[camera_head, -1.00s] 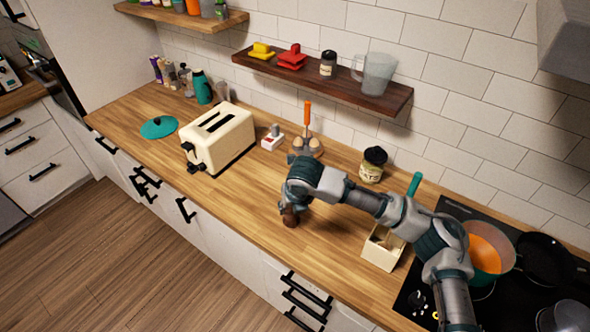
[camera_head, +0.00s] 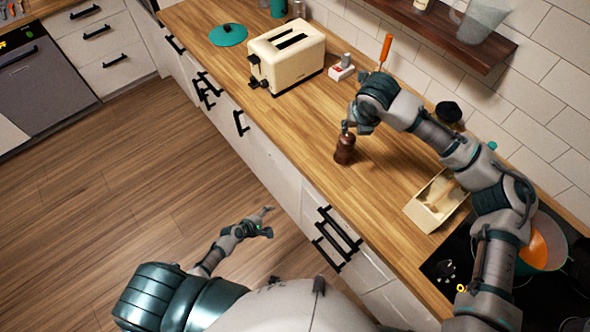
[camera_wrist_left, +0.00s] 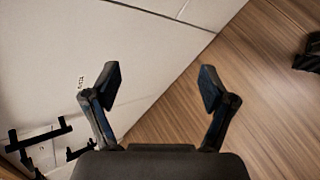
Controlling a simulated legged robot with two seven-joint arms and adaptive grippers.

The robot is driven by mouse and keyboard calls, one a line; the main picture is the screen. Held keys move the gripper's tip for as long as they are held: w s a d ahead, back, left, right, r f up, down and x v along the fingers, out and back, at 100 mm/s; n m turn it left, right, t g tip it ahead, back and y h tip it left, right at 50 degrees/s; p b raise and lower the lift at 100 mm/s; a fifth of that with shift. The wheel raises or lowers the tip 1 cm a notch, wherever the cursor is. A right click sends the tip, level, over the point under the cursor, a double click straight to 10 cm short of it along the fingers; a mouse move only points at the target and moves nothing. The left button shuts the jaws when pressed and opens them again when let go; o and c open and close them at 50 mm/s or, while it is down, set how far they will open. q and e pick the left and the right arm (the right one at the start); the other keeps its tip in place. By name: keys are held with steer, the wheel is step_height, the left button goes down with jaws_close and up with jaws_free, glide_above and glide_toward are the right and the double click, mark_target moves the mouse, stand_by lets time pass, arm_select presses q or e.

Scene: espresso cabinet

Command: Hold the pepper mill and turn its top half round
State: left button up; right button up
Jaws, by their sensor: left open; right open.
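My left gripper (camera_head: 265,222) is open and empty in front of the counter, over the floor and well apart from the mill. In the left wrist view its two fingers (camera_wrist_left: 160,85) are spread, with only cabinet front and floor beyond them.
A cream toaster (camera_head: 287,57) stands further back on the counter (camera_head: 300,130). A cream box (camera_head: 437,200) and the hob with an orange-filled pot (camera_head: 541,246) lie to the right. Black drawer handles (camera_head: 337,236) stick out from the cabinet fronts.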

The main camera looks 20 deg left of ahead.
arm_select(q)
steer(key=w+d+r+n+t+h, duration=0.1)
steer(key=w+d+r+n+h, duration=0.15)
steer(key=r, duration=0.55)
steer(key=w+d+r+n+t+h, duration=0.1)
steer(key=w+d+r+n+h, duration=0.2)
steer(key=r, duration=0.5)
steer(key=n+t+h, duration=0.1)
steer(key=n+h, duration=0.3)
glide_toward(336, 156)
steer(key=shift+m+y, duration=0.25)
steer(key=x, duration=1.2)
steer(key=shift+w+d+r, duration=0.15)
steer(key=shift+d+r, duration=0.1)
steer(key=shift+d, duration=0.15)
